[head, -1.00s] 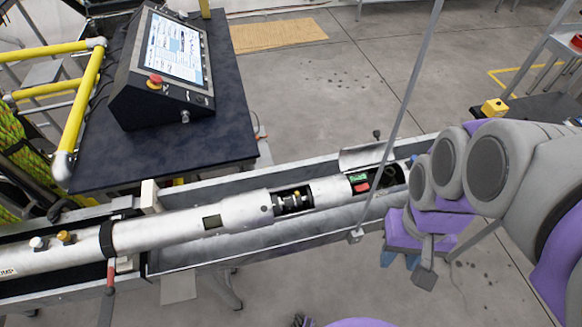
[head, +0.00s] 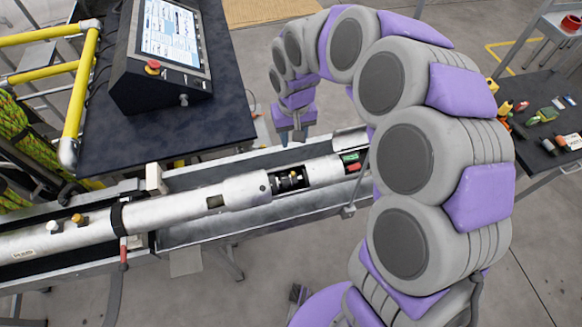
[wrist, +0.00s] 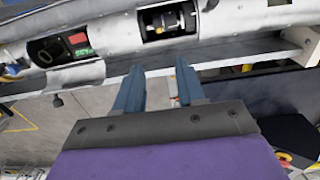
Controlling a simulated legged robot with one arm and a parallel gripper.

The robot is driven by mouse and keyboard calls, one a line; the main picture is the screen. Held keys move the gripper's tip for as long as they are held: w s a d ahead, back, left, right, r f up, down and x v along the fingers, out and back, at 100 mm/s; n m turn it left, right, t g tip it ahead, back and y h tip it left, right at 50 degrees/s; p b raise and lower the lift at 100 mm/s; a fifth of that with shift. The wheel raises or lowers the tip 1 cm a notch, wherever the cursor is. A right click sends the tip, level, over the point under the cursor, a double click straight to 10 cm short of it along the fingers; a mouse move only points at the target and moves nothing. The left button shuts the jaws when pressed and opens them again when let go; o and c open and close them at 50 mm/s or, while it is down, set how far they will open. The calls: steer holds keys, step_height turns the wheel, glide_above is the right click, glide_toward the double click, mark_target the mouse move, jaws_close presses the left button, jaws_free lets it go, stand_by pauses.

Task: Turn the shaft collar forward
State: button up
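A silvery tube (head: 235,190) lies in a long metal trough. A cut-out window in it shows a dark shaft with ringed parts and a small brass piece, which looks like the shaft collar (head: 287,181). In the wrist view the shaft collar (wrist: 166,20) shows in the window near the top, beyond the fingertips. My gripper (head: 291,138) points down at the far side of the trough. Its two blue fingers (wrist: 157,75) are apart with nothing between them, and they do not touch the tube.
A black table (head: 190,120) with a control console (head: 160,60) stands at the back left, close to the trough (head: 190,232). An open flap (head: 350,140) rises from the tube right of the window. A tool table (head: 540,125) stands at the right.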

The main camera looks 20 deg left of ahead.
step_height(320, 180, down, 4)
steer(key=d, duration=0.1)
glide_above(293, 173)
steer(key=f, duration=0.8)
steer(key=shift+a+f, duration=0.3)
steer(key=shift+a, duration=0.1)
steer(key=f, duration=0.2)
steer(key=d+f, duration=0.1)
steer(key=f, duration=0.1)
steer(key=shift+d+b, duration=0.2)
steer(key=shift+b, duration=0.15)
steer(key=shift+a+f, duration=0.15)
steer(key=shift+a, duration=0.45)
steer(key=shift+c, duration=0.5)
steer(key=shift+d, duration=0.3)
jaws_close()
